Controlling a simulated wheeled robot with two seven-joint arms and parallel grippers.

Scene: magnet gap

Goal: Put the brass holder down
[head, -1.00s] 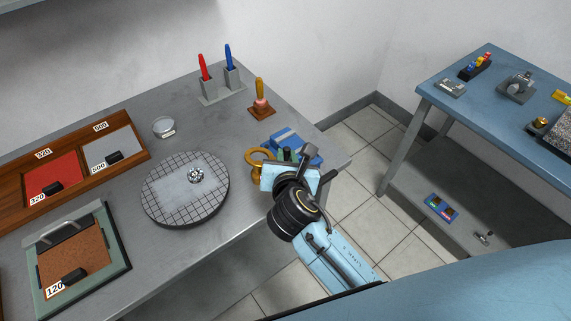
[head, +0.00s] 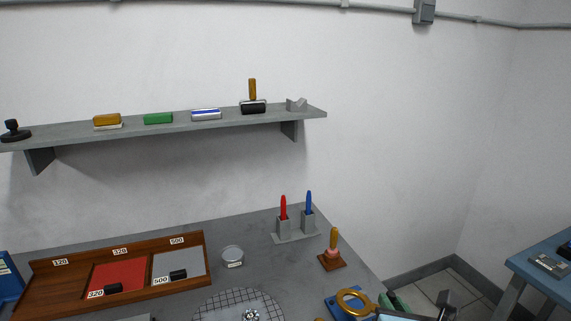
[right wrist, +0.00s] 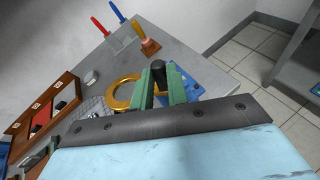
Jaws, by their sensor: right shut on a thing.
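The brass holder (head: 341,299) shows as a gold ring at the lower edge of the head view. In the right wrist view the ring (right wrist: 113,97) sticks out to the left of my green fingers. My right gripper (right wrist: 161,88) is shut on the holder, and a dark round-topped piece (right wrist: 158,70) shows between the fingers. The gripper (head: 385,304) is partly cut off at the bottom of the head view. The ring overlaps a blue object (head: 337,308) in the picture; I cannot tell whether they touch. My left gripper is not in view.
The grey bench (head: 262,262) carries a wooden tray (head: 60,297), a round gridded plate (head: 222,303), a small dish (head: 232,253), a pen stand (head: 296,237) and a wooden-handled stamp (head: 332,257). A wall shelf (head: 290,117) hangs above. A blue table (head: 545,285) stands right.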

